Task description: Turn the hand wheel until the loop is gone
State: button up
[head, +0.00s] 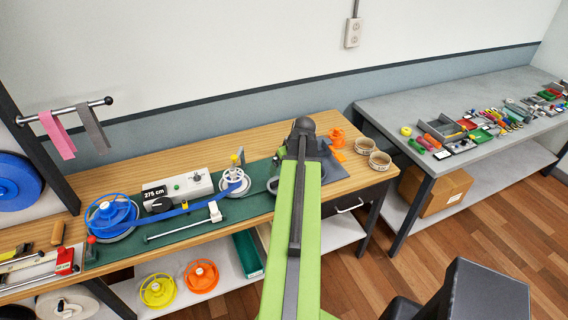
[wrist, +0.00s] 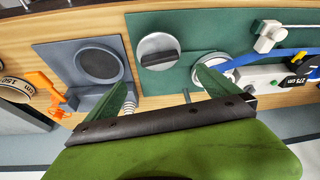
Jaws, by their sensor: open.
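A blue spoked wheel (head: 110,213) lies on the green mat on the bench in the head view. A blue strap (head: 172,211) runs from it to a smaller white spoked wheel (head: 235,181). The strap also shows at the right of the wrist view (wrist: 272,59). I cannot make out a clear loop in it. A grey disc with a dark bar across it (wrist: 158,51) sits on the mat in the wrist view; I cannot tell which round part is the hand wheel. My gripper (wrist: 164,88) is open and empty, its green fingers apart below the disc. My arm hides it in the head view.
A white box reading 275 cm (head: 180,190) stands behind the strap, with a metal rail (head: 180,225) in front. A grey plate with a round dark pad (wrist: 98,63) and orange parts (wrist: 50,84) are beside the mat. Tape rolls (head: 379,161) lie at the bench's right end.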

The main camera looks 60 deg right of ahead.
jog(key=p+v, duration=0.4)
jog(key=v, duration=0.1)
jog(key=shift+r, duration=0.25)
dwell(0.9)
